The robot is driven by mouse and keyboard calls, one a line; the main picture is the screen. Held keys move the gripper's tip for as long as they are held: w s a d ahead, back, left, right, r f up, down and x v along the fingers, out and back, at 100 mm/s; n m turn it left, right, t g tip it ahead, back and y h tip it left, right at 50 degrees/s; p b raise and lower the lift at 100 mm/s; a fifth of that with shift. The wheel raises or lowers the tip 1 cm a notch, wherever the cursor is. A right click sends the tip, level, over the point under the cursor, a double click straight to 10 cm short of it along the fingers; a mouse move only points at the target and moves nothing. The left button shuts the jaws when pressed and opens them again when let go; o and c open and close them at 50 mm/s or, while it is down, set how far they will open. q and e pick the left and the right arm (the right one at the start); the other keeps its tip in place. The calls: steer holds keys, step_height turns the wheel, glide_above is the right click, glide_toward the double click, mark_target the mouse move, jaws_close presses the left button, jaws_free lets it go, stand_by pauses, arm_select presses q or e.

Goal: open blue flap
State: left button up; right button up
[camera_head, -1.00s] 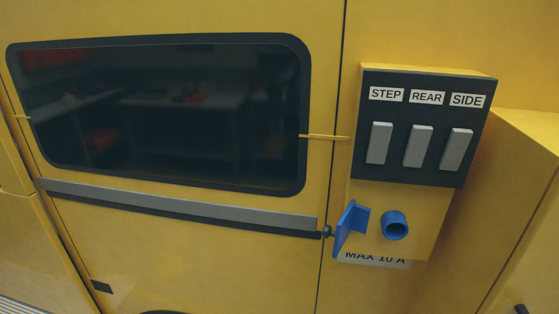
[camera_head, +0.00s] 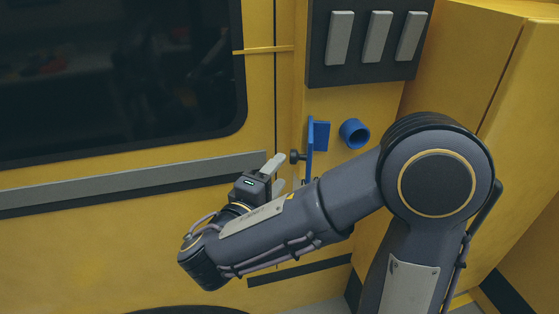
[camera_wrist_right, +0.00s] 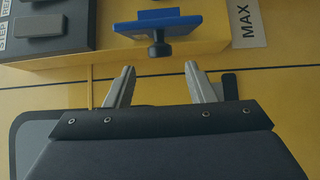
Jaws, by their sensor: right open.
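The blue flap (camera_head: 311,136) stands out from the yellow panel, just left of the round blue socket (camera_head: 354,133), whose mouth is visible. A dark knob (camera_head: 296,156) sticks out from the flap's left side. My right gripper (camera_head: 275,174) is open and empty, just left of and below the knob. In the right wrist view, the flap (camera_wrist_right: 158,25) and knob (camera_wrist_right: 159,49) lie ahead of the open fingers (camera_wrist_right: 160,72), centred between them and apart from them. My left gripper is out of view.
A black panel with several grey switches (camera_head: 375,38) sits above the socket. A dark window (camera_head: 120,70) and grey rail (camera_head: 130,180) are at the left. A yellow box-like side (camera_head: 470,60) juts out at the right. My right arm covers the lower wall.

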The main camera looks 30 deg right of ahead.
mark_target(291, 156)
steer(key=p+x, duration=0.1)
steer(key=x, duration=0.5)
steer(key=shift+w+d+r+p, duration=0.1)
steer(key=shift+d+p, duration=0.05)
steer(key=shift+p, duration=0.25)
steer(key=shift+w+d, duration=0.35)
steer(key=shift+d, duration=0.15)
jaws_close()
steer(key=shift+s, duration=0.1)
